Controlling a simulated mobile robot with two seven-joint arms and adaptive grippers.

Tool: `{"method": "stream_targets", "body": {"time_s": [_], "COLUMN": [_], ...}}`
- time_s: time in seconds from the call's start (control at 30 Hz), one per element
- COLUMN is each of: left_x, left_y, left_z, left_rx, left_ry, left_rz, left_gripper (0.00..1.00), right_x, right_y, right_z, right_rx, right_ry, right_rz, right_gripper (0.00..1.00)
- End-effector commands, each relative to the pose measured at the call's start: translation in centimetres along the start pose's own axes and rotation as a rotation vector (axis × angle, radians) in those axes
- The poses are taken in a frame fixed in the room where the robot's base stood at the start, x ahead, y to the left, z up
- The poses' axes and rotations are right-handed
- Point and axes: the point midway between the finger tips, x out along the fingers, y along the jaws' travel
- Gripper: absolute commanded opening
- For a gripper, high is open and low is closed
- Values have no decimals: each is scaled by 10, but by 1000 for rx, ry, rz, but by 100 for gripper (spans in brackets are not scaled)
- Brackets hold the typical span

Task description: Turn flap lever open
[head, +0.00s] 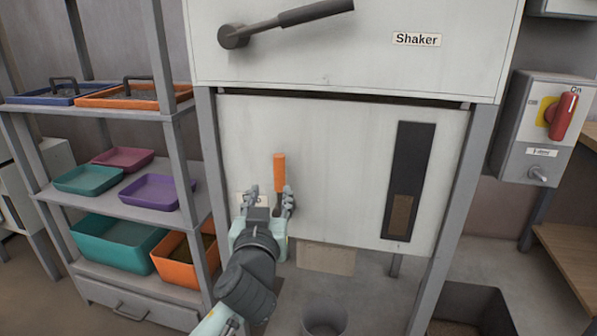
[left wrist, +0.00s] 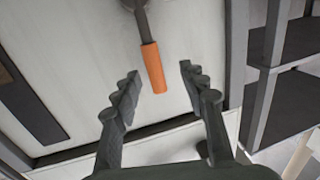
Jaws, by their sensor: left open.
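The flap lever has an orange grip (head: 279,172) that points up on the pale front panel of the machine in the head view. Its lower part is hidden behind my left gripper (head: 269,200). In the left wrist view the orange grip (left wrist: 153,68) joins a grey shaft and a round pivot at the top edge. My left gripper (left wrist: 159,70) is open and empty. Its fingertips lie on either side of the grip in that view, with the grip closer to the left finger. Whether they touch it, I cannot tell. My right gripper is in neither view.
The Shaker handle (head: 290,22) juts out above the panel. A dark window strip (head: 409,180) is on the panel's right. A shelf rack (head: 175,140) with several trays stands left. A switch box (head: 540,125) is right. A grey bucket (head: 324,318) stands below.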

Motion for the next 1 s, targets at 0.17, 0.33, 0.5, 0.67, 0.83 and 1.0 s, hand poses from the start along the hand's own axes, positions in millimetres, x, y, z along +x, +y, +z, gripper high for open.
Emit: {"method": "stream_targets", "body": {"time_s": [0.17,0.33,0.5,0.67,0.83,1.0], "left_x": [4,26,54,71,77,77], "left_y": [8,8,8,9,9,9], "left_z": [-16,-17,-18,-17,-17,-17], "left_rx": [-5,-3,-2,-5,-6,-6], "left_ry": [41,40,39,37,37,37], "left_rz": [13,13,13,14,14,14], "left_gripper": [43,43,43,43,43,43], "right_x": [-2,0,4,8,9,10], "right_y": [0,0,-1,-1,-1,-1], "right_z": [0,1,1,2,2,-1], "right_rx": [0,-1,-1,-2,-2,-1], "right_ry": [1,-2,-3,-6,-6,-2], "right_rz": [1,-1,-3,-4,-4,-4], "right_gripper": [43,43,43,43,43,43]}}
